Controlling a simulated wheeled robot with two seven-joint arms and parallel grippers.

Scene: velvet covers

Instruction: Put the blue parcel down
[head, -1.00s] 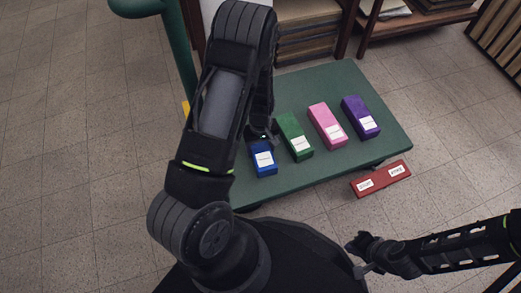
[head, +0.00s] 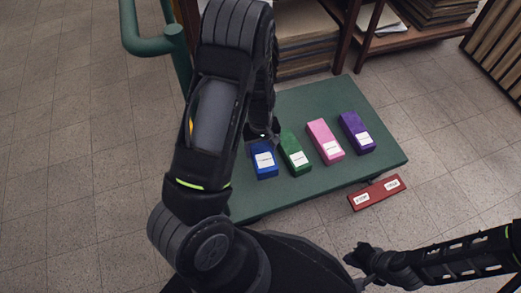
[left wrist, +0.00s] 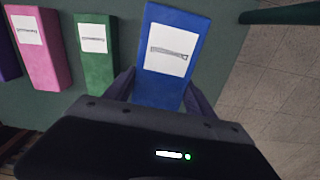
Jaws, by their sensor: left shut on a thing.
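The blue parcel (head: 264,160) is a small velvet block with a white label, at the left end of a row on the green cart top (head: 320,100). In the left wrist view the blue parcel (left wrist: 172,58) sits between the two fingers of my left gripper (left wrist: 160,90), which is shut on it. Whether its underside touches the cart top I cannot tell. In the head view my left gripper (head: 262,133) is at the parcel's far end, partly hidden by my arm. My right gripper (head: 358,256) is low at the right, away from the parcels; its jaw state is unclear.
Green (head: 294,153), pink (head: 325,141) and purple (head: 356,133) parcels lie to the right of the blue one. A red block with two labels (head: 376,193) is by the cart's front edge. A green handle (head: 160,42) rises at the left. Shelves (head: 410,30) stand behind.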

